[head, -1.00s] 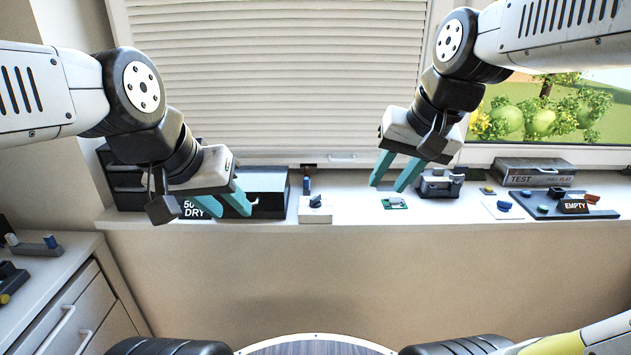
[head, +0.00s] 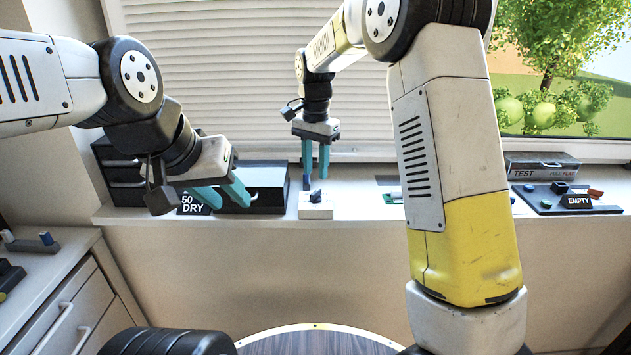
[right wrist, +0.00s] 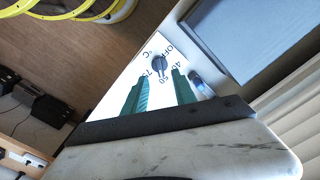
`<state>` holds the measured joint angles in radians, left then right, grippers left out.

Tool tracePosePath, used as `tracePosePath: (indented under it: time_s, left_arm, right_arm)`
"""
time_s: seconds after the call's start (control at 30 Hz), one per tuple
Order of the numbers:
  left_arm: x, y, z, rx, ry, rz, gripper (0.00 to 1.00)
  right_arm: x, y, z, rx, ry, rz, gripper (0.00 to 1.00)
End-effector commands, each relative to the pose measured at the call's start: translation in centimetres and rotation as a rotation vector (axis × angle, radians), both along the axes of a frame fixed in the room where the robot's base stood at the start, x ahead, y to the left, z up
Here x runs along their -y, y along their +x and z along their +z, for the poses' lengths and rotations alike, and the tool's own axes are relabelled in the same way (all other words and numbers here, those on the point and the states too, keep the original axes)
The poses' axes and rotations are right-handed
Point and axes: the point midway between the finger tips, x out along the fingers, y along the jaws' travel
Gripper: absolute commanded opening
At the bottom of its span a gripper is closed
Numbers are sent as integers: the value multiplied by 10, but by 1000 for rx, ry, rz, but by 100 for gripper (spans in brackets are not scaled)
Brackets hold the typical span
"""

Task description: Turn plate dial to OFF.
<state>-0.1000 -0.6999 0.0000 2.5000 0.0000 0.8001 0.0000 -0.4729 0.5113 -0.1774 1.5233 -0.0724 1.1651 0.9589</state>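The plate dial is a dark knob (head: 316,197) on a white plate (head: 316,212) on the sill. In the right wrist view the knob (right wrist: 159,64) is ringed by OFF, 40, 50, 75 and °C. Its narrow end seems to point toward 50, away from OFF. My right gripper (head: 315,178) is open and empty, fingers down, just above the dial. In the right wrist view its two teal fingertips (right wrist: 161,76) lie either side of the line to the knob, apparently short of it. My left gripper (head: 232,205) is open in front of the dark box, left of the dial.
A dark box (head: 267,180) stands left of the dial, with a "50 DRY" sign (head: 193,204). A small blue-tipped part (head: 306,183) is close behind the plate. My right arm hides part of the sill.

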Motion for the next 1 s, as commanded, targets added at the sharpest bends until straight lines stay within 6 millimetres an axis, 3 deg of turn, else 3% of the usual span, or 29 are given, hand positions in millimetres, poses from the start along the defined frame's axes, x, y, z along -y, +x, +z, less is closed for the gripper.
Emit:
tracePosePath:
  time_s: [0.33, 0.73, 0.9, 1.0]
  left_arm:
    - [0, 0, 0, 0, 0, 0, 36]
    - [0, 0, 0, 0, 0, 0, 36]
    - [0, 0, 0, 0, 0, 0, 36]
    - [0, 0, 0, 0, 0, 0, 36]
  right_arm:
    - [1, -1, -53, -1, 0, 1, 33]
    - [1, -1, -63, 1, 1, 2, 33]
    - [1, -1, -63, 1, 1, 2, 1]
    - [1, -1, -63, 1, 1, 2, 0]
